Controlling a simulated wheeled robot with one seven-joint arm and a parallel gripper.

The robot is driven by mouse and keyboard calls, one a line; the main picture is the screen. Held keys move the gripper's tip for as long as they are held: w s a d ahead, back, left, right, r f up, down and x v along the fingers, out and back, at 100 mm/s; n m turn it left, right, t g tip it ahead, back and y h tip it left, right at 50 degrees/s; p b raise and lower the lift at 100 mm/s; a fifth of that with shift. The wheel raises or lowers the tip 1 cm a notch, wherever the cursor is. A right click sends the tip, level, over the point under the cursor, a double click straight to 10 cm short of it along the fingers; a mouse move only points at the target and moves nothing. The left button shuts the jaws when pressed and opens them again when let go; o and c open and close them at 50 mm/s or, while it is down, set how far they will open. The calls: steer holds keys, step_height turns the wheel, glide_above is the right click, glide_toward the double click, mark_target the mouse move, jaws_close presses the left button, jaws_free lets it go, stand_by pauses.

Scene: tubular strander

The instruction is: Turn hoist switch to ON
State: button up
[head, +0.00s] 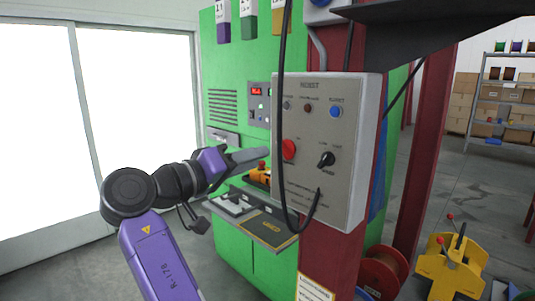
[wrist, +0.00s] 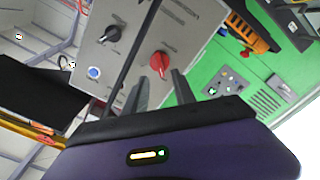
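The grey hoist box (head: 335,215) is fixed to a dark red post. On its face are a red rotary knob (head: 289,149), at left with a small ON label above it, and a black speed knob (head: 326,160) to its right. My gripper (head: 267,153) points at the red knob from the left. In the wrist view the two fingers of my gripper (wrist: 161,90) are open with nothing between them. The red knob (wrist: 159,62) lies just ahead of the gap, apparently not touched. The knob's exact pointing direction is hard to read.
A black cable (head: 282,100) hangs in front of the box and loops near the red knob. The green machine cabinet (head: 232,75) stands behind. A dark bracket (head: 430,18) juts out above.

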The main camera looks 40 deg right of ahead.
mark_target(281, 150)
steer(key=shift+w+d+p, duration=0.15)
steer(key=shift+d+p, duration=0.65)
steer(key=shift+d, duration=3.05)
jaws_close()
